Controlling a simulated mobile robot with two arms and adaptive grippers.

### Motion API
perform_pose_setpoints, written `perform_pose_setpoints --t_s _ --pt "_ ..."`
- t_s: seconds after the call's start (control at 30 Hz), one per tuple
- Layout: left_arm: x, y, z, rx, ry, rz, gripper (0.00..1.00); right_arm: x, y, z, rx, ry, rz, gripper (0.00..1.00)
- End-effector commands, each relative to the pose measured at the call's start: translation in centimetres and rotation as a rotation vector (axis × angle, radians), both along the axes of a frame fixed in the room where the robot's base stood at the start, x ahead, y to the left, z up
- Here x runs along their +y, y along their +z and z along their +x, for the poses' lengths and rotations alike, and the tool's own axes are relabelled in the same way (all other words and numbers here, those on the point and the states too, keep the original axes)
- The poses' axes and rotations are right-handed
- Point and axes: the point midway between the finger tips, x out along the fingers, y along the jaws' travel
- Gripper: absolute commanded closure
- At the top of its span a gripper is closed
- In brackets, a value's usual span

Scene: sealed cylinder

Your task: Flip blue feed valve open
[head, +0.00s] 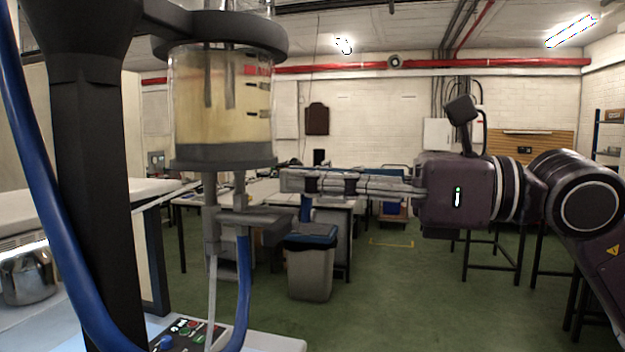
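A clear cylinder vessel (222,105) with cloudy yellowish liquid is held between dark rings. Below it, grey valve fittings (255,222) join its bottom outlets, with a blue hose (242,285) leading down from them. A small blue piece (305,209) shows just right of the fittings; I cannot tell whether it is the feed valve's handle or something behind. My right gripper (288,181) reaches in from the right, level, its tips just right of the vessel's base and above the fittings. Its fingers are seen edge-on, so their opening is unclear. My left gripper is out of view.
A dark upright post (97,190) stands left of the vessel, with a thick blue hose (38,190) beside it. A control panel with coloured buttons (185,332) is below. A grey bin with a blue lid (310,265) and tables stand behind. Green floor at right is partly clear.

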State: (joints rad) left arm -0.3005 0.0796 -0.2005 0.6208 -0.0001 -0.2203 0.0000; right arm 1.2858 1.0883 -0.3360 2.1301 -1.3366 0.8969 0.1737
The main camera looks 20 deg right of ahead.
Motion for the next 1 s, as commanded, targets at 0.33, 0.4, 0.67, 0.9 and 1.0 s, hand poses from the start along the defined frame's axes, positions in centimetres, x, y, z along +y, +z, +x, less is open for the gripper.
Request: perform_pose_setpoints --t_s 0.33,0.4,0.67,0.9,1.0 --pt "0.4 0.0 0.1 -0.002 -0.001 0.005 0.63 0.0 -0.1 0.0 0.002 0.000 0.000 0.82" --pt "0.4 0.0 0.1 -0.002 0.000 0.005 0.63 -0.3 -0.1 -0.1 0.003 -0.001 0.001 0.82" --pt "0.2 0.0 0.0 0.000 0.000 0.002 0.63 -3.1 -0.2 -1.8 0.007 -0.005 0.000 0.82" --pt "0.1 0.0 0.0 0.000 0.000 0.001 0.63 -5.6 -0.2 -3.5 0.007 -0.002 0.001 0.82" --pt "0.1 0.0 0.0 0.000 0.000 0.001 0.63 -6.3 -0.2 -4.0 0.008 -0.002 0.002 0.82"
